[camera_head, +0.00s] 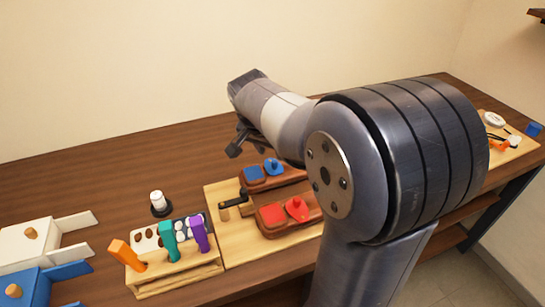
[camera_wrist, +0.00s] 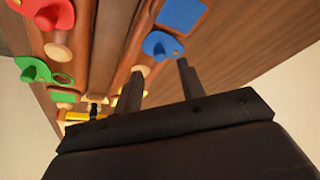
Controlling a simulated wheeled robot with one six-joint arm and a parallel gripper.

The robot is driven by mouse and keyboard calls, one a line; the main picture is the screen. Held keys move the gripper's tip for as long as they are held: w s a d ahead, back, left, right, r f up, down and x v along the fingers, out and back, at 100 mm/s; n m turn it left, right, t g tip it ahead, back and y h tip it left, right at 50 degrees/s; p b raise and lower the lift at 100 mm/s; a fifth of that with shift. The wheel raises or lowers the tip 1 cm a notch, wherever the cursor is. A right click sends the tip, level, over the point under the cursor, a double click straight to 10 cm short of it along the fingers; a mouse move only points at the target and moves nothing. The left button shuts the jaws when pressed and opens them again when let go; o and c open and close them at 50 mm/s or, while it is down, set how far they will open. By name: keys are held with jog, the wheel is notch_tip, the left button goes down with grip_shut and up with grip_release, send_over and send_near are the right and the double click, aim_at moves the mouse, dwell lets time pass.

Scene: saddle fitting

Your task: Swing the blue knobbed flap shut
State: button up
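The blue knobbed flap (camera_head: 272,166) is at the rear dark wooden holder, beside a blue square plate (camera_head: 253,173). In the wrist view the blue flap (camera_wrist: 158,45) lies just beyond my fingertips, with the blue plate (camera_wrist: 183,14) next to it at the top. I cannot tell the flap's exact hinge angle. My gripper (camera_wrist: 160,68) has its two fingers apart with nothing seen between them. In the head view my gripper (camera_head: 238,142) is above and left of the blue parts, pointing down.
A red plate (camera_head: 271,214) and red knobbed flap (camera_head: 298,207) sit on the front holder. A black clamp (camera_head: 233,199) stands to the left on the light board (camera_head: 225,245). A rack (camera_head: 180,275) with orange, teal and purple handles is near the front. My arm hides the middle right.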

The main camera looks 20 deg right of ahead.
aim_at(274, 161)
jog(key=v, duration=0.5)
jog(key=shift+w+f, duration=0.1)
jog(key=x, duration=1)
jog(key=shift+f, duration=0.15)
jog(key=shift+d+f, duration=0.15)
